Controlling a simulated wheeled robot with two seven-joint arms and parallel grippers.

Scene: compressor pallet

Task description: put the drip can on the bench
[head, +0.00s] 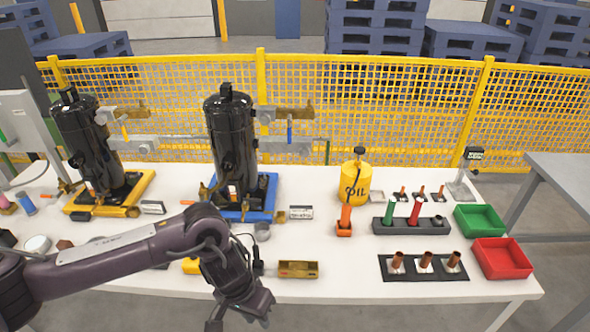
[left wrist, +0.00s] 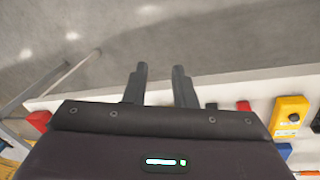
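A white bench (head: 350,285) fills the middle of the head view. A small grey can (head: 262,231) stands on it by the front right of the blue pallet (head: 238,214); I cannot tell whether it is the drip can. A yellow can marked OIL (head: 355,184) stands upright towards the back. My left gripper (head: 240,312) hangs past the bench's front edge, over the floor. In the left wrist view its two fingers (left wrist: 160,85) are apart with nothing between them. My right gripper is out of view.
Black compressors stand on the yellow pallet (head: 82,207) and the blue pallet. A green bin (head: 480,220) and a red bin (head: 502,258) sit at the right end. A grey table (head: 565,180) stands further right. A yellow mesh fence (head: 400,110) runs behind.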

